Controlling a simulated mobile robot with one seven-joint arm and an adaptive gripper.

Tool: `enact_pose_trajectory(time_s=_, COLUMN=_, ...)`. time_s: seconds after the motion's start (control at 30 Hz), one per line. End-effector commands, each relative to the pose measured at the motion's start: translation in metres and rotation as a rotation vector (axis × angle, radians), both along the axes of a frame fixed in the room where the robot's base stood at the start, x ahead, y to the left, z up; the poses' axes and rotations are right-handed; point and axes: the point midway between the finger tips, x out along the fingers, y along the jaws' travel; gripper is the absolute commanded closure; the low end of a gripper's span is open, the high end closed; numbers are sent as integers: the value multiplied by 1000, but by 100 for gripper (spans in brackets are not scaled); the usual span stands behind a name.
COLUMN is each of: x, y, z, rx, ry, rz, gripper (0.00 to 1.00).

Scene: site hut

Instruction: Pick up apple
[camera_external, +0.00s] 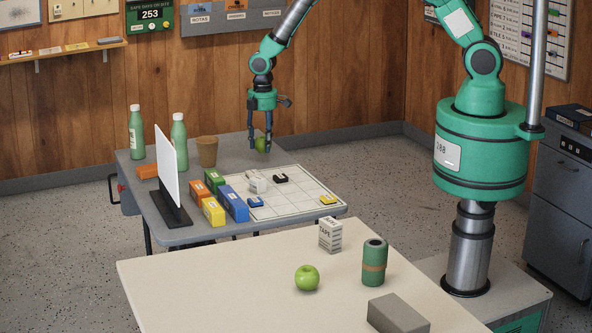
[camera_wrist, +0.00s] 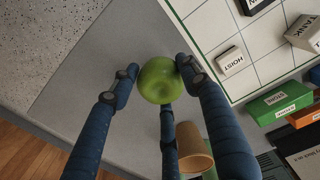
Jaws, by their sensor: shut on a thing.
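One green apple (camera_external: 264,145) is between the fingers of my gripper (camera_external: 259,136), at the back right of the grey table. In the wrist view the apple (camera_wrist: 160,80) sits between the dark blue fingertips, which close on it from the left, the right and below. I cannot tell whether it still touches the grey table top.
The grey table (camera_external: 185,236) holds a brown cup (camera_external: 207,151), green bottles (camera_external: 180,140), a white upright panel (camera_external: 166,160), coloured boxes (camera_external: 233,203) and a white grid board (camera_external: 290,205).

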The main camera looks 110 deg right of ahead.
Motion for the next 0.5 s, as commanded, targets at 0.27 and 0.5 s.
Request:
enact_pose_trajectory(time_s=0.27, x=-44, y=32, z=3, rx=4, ry=5, rz=0, gripper=84)
enact_pose_trajectory(time_s=0.5, x=-83, y=59, z=6, rx=5, ry=6, rz=0, gripper=84)
